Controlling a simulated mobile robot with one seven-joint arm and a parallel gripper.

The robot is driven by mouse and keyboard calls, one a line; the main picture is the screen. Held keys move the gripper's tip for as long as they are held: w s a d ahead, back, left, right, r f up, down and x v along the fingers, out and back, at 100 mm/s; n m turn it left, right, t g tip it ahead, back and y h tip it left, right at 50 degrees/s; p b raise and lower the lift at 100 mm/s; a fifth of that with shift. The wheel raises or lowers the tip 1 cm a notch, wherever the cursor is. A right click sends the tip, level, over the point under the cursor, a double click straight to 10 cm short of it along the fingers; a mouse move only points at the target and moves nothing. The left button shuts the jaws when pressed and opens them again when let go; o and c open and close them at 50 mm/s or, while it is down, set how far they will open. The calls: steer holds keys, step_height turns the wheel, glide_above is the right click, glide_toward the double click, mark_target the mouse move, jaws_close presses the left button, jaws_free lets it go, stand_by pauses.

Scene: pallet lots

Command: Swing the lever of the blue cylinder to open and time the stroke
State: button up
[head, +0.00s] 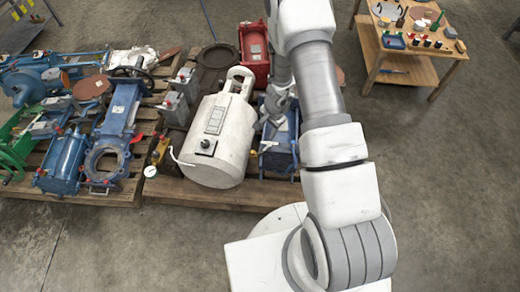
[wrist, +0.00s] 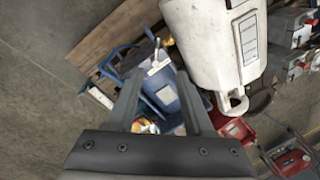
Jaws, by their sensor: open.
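A blue unit (head: 282,150), likely the blue cylinder, stands on the pallet right of the large white tank, partly hidden by my arm. A pale lever (head: 266,147) sticks out at its left side. In the wrist view the blue body (wrist: 163,92) shows between my fingers, with the pale lever (wrist: 158,57) beyond the fingertips. My gripper (wrist: 158,76) is open and empty, above the blue unit. In the head view my gripper (head: 274,112) is small, and its contact with anything cannot be told. Another blue cylinder (head: 62,163) lies at the left.
The white tank (head: 217,140) stands close left of my gripper. A red unit (head: 254,52) is behind. Blue and green valves crowd the left pallet (head: 122,190). A wooden table (head: 425,65) with small items stands at the back right. The floor at right is clear.

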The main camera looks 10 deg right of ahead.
mark_target(261, 152)
steer(key=f+b, duration=0.1)
steer(key=f, duration=0.5)
steer(key=w+a+f+b, duration=0.1)
steer(key=f, duration=0.5)
steer(key=w+f+b, duration=0.1)
steer(key=f, duration=0.5)
steer(key=shift+w+a, duration=0.25)
jaws_close()
stand_by(0.7)
